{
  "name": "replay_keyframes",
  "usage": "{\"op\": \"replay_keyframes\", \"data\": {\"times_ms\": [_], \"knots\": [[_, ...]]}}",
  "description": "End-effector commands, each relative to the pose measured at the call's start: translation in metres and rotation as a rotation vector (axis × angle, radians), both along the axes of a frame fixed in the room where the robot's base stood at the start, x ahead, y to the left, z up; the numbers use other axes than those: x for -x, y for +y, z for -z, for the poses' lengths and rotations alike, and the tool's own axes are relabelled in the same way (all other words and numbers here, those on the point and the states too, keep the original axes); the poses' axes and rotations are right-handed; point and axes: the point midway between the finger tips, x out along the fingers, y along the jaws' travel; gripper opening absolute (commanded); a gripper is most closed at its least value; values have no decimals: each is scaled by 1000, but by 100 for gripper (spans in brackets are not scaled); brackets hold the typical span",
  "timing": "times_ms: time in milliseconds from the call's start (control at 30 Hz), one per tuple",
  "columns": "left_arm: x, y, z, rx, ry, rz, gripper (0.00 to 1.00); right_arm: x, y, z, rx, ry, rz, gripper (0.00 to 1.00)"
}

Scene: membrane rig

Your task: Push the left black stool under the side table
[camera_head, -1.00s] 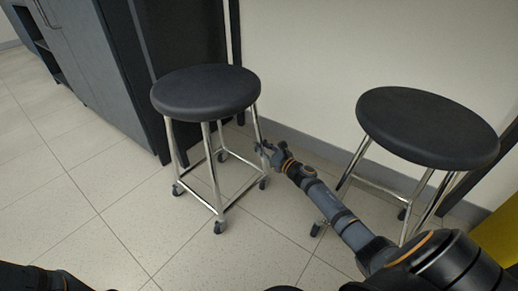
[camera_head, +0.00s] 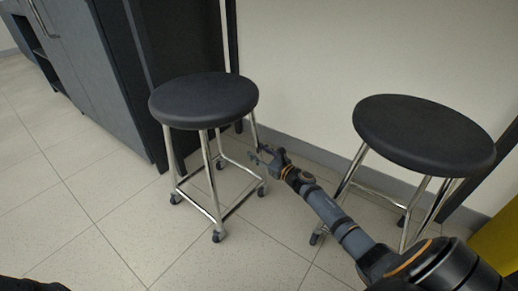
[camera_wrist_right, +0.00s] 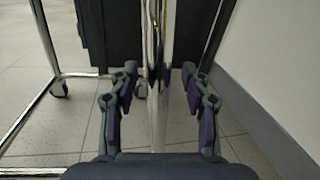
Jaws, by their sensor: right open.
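The left black stool (camera_head: 204,100) has a round black seat and chrome legs on casters. It stands upright on the floor, left of centre in the head view. My right gripper (camera_head: 258,156) is beside its right-hand leg, below the seat. In the right wrist view the right gripper (camera_wrist_right: 156,78) is open, with a chrome stool leg (camera_wrist_right: 158,100) upright between its fingers; contact cannot be told. I cannot make out a side table for certain. My left gripper is out of view.
A second black stool (camera_head: 424,136) stands at the right, behind my right arm. A dark cabinet (camera_head: 80,70) stands at the left, close to the left stool. A pale wall (camera_head: 330,70) is behind the stools. The tiled floor (camera_head: 80,220) at front left is clear.

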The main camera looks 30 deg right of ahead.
Motion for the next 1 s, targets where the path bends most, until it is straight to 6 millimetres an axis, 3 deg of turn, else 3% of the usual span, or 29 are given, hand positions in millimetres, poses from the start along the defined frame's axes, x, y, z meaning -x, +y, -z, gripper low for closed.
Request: {"op": "replay_keyframes", "data": {"times_ms": [300,500,967,1000], "knots": [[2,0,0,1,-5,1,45,0,0,-59,8,-4,-2,48],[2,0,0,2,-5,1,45,0,-1,-85,6,-2,0,48],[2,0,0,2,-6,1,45,0,0,-96,1,-1,1,48],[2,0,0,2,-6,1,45,0,0,-96,0,-1,1,42]]}}
